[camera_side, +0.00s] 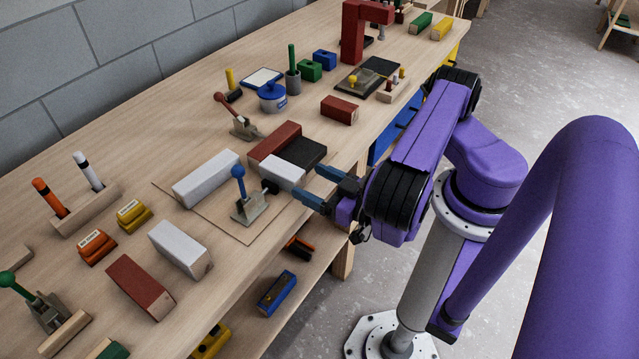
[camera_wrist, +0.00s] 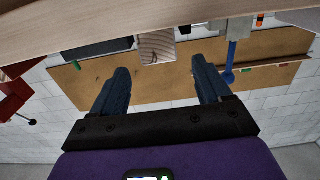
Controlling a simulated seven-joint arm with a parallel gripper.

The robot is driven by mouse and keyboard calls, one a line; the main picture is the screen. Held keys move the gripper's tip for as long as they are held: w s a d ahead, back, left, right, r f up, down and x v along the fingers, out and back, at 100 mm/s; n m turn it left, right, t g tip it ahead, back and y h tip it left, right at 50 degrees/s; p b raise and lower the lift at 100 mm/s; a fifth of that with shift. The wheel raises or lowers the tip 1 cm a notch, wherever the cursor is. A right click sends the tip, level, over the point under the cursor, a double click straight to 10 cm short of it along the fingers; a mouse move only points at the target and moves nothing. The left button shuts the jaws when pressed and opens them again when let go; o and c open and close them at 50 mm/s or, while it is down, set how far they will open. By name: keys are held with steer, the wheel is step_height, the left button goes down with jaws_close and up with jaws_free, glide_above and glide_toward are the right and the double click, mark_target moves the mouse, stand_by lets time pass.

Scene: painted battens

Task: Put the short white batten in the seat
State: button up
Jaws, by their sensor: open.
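A short white batten (camera_side: 284,171) lies on the thin fixture board (camera_side: 226,216), beside a dark block (camera_side: 302,152) and a red-brown batten (camera_side: 274,142). A longer white batten (camera_side: 206,178) lies to its left across a gap. A clamp with a blue handle (camera_side: 239,188) stands in front of that gap. The seat's exact outline is not clear. My gripper (camera_side: 307,182) is open just right of the short batten's end, apart from it. In the wrist view, a bare wooden batten end (camera_wrist: 156,47) shows ahead between the open fingers (camera_wrist: 160,68).
Another white batten (camera_side: 180,249) and a red-brown one (camera_side: 141,287) lie at the front left. A red-handled clamp (camera_side: 236,118) and a red-brown block (camera_side: 339,110) stand behind the fixture. The blue clamp handle (camera_wrist: 232,60) is close to the right finger in the wrist view.

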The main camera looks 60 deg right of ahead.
steer(key=shift+s, duration=0.4)
steer(key=shift+r, duration=0.1)
